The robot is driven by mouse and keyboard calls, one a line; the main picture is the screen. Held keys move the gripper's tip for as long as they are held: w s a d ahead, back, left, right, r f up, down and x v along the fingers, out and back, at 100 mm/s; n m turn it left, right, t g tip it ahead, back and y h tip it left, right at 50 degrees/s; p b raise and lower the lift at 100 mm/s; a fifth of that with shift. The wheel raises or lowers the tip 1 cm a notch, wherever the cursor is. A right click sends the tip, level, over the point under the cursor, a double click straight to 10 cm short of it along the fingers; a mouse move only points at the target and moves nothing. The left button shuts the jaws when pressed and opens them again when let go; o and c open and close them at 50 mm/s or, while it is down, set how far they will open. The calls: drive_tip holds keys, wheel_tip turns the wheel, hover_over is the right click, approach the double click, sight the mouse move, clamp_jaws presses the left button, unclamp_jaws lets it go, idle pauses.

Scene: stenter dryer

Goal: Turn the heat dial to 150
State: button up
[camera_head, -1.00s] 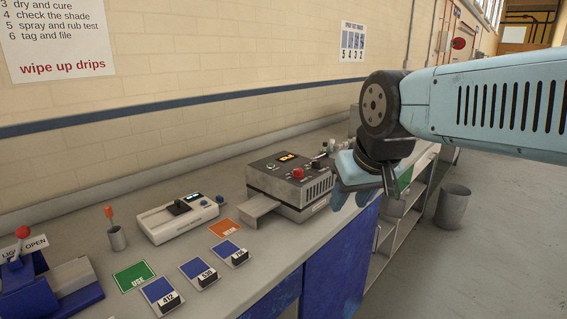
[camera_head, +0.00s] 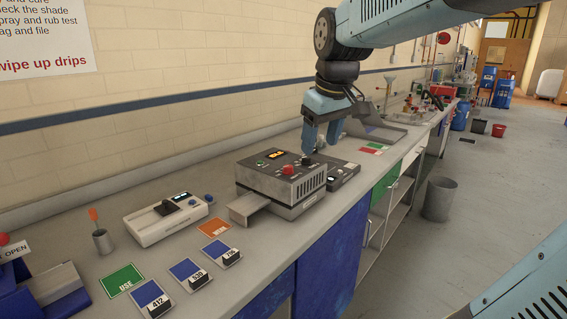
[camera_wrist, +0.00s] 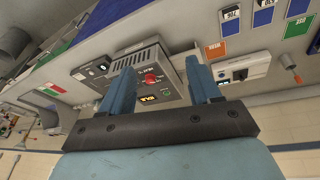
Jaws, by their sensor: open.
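The stenter dryer is a grey box (camera_head: 262,185) on the bench with a dark top panel, a lit amber display (camera_head: 275,155), a red knob (camera_head: 288,170) and a small black knob (camera_head: 306,160). I cannot tell which knob is the heat dial or read its setting. My gripper (camera_head: 321,146) is open and empty, pointing down above the back right of the dryer, apart from it. In the wrist view my gripper (camera_wrist: 160,66) has its fingers on either side of the red knob (camera_wrist: 151,78) and amber display (camera_wrist: 147,98) in the picture.
A white meter (camera_head: 168,217) and a cup with an orange-handled tool (camera_head: 103,241) stand left of the dryer. Numbered blue shade cards (camera_head: 187,272) lie in front. A dark grey device (camera_head: 343,175) sits close on the dryer's right. The wall runs behind the bench.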

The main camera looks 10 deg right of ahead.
drive_tip(key=w+n+g, duration=0.2)
drive_tip(key=w+n, duration=0.2)
drive_tip(key=w, duration=1)
drive_tip(key=n+g, duration=0.2)
drive_tip(key=n, duration=0.1)
hover_over(289, 166)
wheel_tip(289, 166, down, 2)
drive_tip(key=shift+n, duration=0.3)
wheel_tip(289, 166, down, 14)
drive_tip(key=shift+w+a+f, duration=0.1)
drive_tip(key=shift+w, duration=0.05)
drive_tip(key=shift+c, duration=0.3)
drive_tip(key=c, duration=0.9)
drive_tip(key=shift+d, duration=0.35)
drive_tip(key=shift+c, duration=0.3)
drive_tip(key=shift+a, duration=0.2)
